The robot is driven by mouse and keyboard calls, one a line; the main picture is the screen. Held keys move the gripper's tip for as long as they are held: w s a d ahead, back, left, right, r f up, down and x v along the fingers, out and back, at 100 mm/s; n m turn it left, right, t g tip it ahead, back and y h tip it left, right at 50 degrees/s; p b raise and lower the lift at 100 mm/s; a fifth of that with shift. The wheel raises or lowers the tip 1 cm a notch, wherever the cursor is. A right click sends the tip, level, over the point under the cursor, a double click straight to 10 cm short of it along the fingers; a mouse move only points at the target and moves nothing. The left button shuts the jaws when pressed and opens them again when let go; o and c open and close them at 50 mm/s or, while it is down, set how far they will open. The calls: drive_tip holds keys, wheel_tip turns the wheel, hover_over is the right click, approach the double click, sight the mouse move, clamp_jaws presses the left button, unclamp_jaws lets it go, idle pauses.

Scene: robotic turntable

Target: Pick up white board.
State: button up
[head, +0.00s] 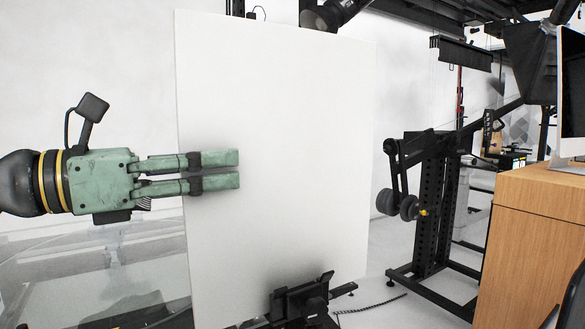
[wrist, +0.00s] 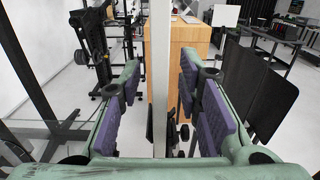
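The white board (head: 290,110) is a large pale panel standing upright in the middle of the head view. My gripper (head: 238,170) reaches in from the left and overlaps the board's left edge at mid height. In the wrist view the board (wrist: 160,80) shows edge-on as a narrow pale strip. It runs between the two purple-padded fingers of my gripper (wrist: 160,105). The fingers are open, with a visible gap to the board on each side. In the head view the far finger is hidden behind the board.
A black bracket (head: 300,302) stands at the board's lower right. A black rig with weights (head: 433,205) stands to the right on the pale floor. A wooden desk (head: 535,235) with a monitor (head: 573,90) is at the far right. A black lamp (head: 330,14) hangs above the board.

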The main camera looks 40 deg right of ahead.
drive_tip(key=x, duration=0.3)
drive_tip(key=shift+d+r+p, duration=0.1)
drive_tip(key=shift+d+p, duration=0.1)
drive_tip(key=shift+p, duration=0.15)
clamp_jaws()
